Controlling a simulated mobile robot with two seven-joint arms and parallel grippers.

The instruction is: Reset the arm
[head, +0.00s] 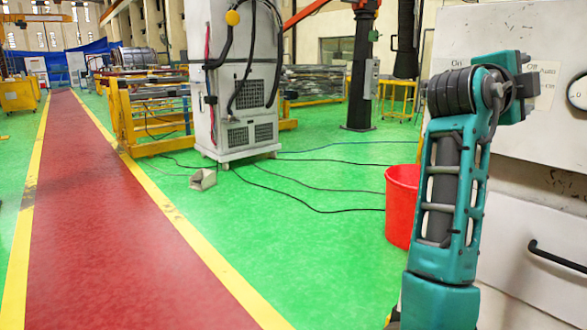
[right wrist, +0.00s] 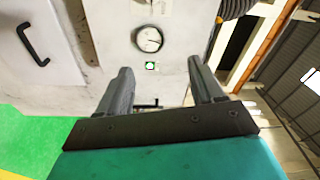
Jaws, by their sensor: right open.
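My right arm (head: 450,200), teal and dark grey, rises at the right of the head view and bends at its top. Its gripper fingers cannot be made out there. In the right wrist view my right gripper (right wrist: 160,68) is open, its two dark fingers apart with nothing between them. Beyond them is a pale machine panel; I cannot tell how far off it is. My left arm and left gripper are in neither view.
A pale cabinet (head: 520,235) with a black handle stands behind my right arm, a round gauge (right wrist: 149,39) above. A red bin (head: 402,205) is beside the arm. A white machine cabinet (head: 235,110) stands further back. The red walkway (head: 110,240) is clear.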

